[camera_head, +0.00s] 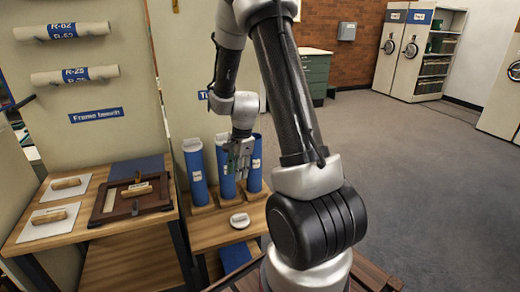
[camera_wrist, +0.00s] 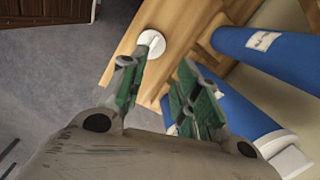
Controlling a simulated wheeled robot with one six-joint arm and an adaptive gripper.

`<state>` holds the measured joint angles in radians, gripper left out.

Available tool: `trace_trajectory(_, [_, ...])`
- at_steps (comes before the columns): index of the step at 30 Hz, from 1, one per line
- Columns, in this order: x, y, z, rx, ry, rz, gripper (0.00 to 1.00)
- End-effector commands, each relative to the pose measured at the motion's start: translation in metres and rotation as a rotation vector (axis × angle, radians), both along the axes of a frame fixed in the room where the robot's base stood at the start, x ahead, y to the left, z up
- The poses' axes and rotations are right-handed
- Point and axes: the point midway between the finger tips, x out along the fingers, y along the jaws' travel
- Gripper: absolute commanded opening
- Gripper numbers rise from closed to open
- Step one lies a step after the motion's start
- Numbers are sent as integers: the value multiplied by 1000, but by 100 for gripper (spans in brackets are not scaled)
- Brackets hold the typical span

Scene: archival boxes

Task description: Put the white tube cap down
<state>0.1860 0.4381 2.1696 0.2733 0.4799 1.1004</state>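A round white tube cap (camera_head: 240,220) lies on the low wooden bench (camera_head: 205,238), in front of the upright blue tubes. It also shows in the wrist view (camera_wrist: 152,42), near the bench edge and beyond my fingertips. My gripper (camera_head: 239,172) is above the bench, in front of the tubes, pointing down. In the wrist view my gripper (camera_wrist: 158,68) has its green-padded fingers apart, with nothing held between them. The cap is clear of the fingers as far as I can see.
Blue tubes stand in wooden holders: a left tube (camera_head: 196,172), a middle one partly behind my gripper, and a right tube (camera_head: 255,165). A frame bench (camera_head: 135,225) with a dark frame (camera_head: 130,200) stands at left. Open grey floor (camera_head: 430,170) lies at right.

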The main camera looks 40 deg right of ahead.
Motion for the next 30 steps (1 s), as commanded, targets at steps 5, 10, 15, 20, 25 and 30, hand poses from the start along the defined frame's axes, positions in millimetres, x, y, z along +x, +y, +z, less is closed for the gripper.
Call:
trace_trajectory(5, [-36, 24, 110, -70, -122, 404, 32])
trace_trajectory(10, [-93, 41, 184, -168, -212, 779, 32])
trace_trajectory(15, [-159, 50, 230, -290, -278, 1127, 32])
trace_trajectory(20, [-205, 51, 247, -385, -304, 1356, 32])
trace_trajectory(25, [-226, 49, 251, -435, -311, 1463, 32])
trace_trajectory(30, [-229, 49, 251, -439, -310, 1476, 32])
